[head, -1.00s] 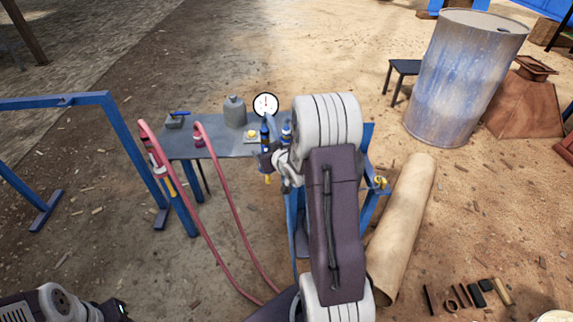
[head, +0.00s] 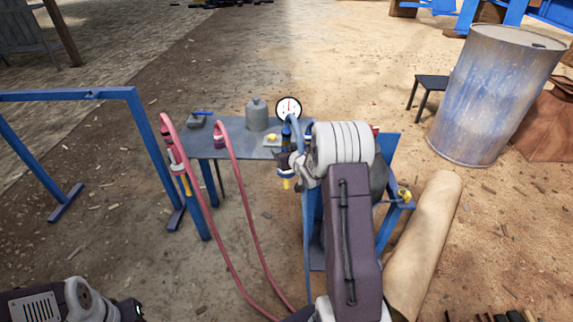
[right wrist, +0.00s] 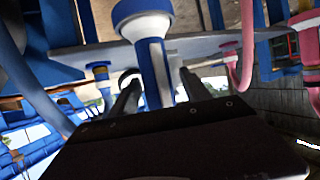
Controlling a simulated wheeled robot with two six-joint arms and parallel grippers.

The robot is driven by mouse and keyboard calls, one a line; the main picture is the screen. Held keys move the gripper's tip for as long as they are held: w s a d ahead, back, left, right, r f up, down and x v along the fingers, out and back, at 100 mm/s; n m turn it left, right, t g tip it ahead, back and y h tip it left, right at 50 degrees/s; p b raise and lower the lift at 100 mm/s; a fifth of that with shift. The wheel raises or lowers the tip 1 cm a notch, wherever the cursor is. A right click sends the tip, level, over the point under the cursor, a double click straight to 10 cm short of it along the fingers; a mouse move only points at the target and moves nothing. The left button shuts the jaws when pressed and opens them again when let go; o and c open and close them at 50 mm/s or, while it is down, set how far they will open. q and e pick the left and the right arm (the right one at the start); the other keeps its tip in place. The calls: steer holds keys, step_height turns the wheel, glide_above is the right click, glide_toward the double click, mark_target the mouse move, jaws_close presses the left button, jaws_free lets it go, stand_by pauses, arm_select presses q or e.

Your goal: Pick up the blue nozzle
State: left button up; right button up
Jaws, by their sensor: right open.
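The blue nozzle (right wrist: 155,65), blue with white bands and a wide end, shows large in the right wrist view. It lies between the two dark fingers of my right gripper (right wrist: 160,80). The fingers are open, one on each side of it, and I cannot tell whether either touches it. In the head view my right gripper (head: 294,172) is at the front edge of the table, largely hidden by my own arm. My left arm shows only at the bottom left corner of the head view, and its gripper is out of sight.
A blue-legged table (head: 238,142) carries a grey bottle (head: 257,117) and a round gauge (head: 288,107). Pink hoses (head: 226,205) hang from its front left. A blue frame (head: 137,125) stands left, a rusty drum (head: 485,95) right. A tan roll (head: 430,235) lies right of the table.

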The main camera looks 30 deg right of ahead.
steer(key=shift+x, duration=0.85)
steer(key=shift+s, duration=0.1)
jaws_close()
steer(key=shift+r, duration=0.15)
step_height(320, 180, up, 18)
steer(key=p, duration=0.8)
steer(key=shift+p, duration=0.4)
step_height(320, 180, up, 14)
steer(key=p, duration=1.4)
